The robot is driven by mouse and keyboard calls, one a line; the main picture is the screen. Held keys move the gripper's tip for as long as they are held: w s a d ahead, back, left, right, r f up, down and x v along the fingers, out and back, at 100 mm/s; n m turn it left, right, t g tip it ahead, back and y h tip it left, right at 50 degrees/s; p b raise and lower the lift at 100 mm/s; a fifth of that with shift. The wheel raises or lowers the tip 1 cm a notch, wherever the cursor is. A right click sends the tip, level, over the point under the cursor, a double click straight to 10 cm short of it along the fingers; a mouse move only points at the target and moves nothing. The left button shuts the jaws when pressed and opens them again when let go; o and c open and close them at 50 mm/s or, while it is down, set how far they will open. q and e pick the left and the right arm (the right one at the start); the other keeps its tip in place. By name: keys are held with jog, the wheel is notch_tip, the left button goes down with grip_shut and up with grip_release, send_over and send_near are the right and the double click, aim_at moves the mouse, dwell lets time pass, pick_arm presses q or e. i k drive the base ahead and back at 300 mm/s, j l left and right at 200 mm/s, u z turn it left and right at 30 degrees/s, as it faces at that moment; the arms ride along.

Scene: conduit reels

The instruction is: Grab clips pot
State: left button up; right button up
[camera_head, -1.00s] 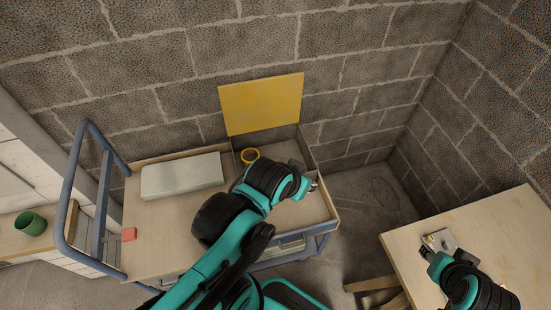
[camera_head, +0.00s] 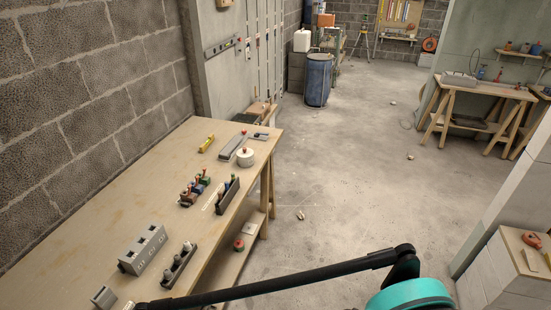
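A small red and green round item (camera_head: 239,245) sits on the shelf below the bench. Neither of my grippers shows in this view. Only a dark rod and a teal part of my own body cross the bottom.
The bench holds a grey socket box (camera_head: 143,250), a dark rack (camera_head: 179,266), a yellow level (camera_head: 206,143) and several coloured small parts (camera_head: 196,188). Open concrete floor lies to the right. A blue barrel (camera_head: 318,80) and another trestle table (camera_head: 480,88) stand farther back.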

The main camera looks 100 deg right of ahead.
aim_at(246, 160)
jog(key=z, duration=2.95)
jog(key=i+l+u, duration=0.15)
jog(key=i, duration=0.25)
jog(key=i+l+u, duration=0.15)
jog(key=i+l, duration=0.25)
jog(key=i+l+u, duration=0.15)
jog(key=i+l, duration=0.25)
jog(key=i+l+u, duration=0.15)
jog(key=i+l, duration=0.2)
jog(key=i+l+u, duration=0.15)
jog(key=i+l, duration=0.2)
jog(key=l, duration=0.15)
jog(key=i+l+u, duration=0.15)
jog(key=i+l, duration=0.15)
jog(key=l, duration=0.2)
jog(key=i+l+u, duration=0.15)
jog(key=i+l, duration=0.15)
jog(key=l, duration=0.2)
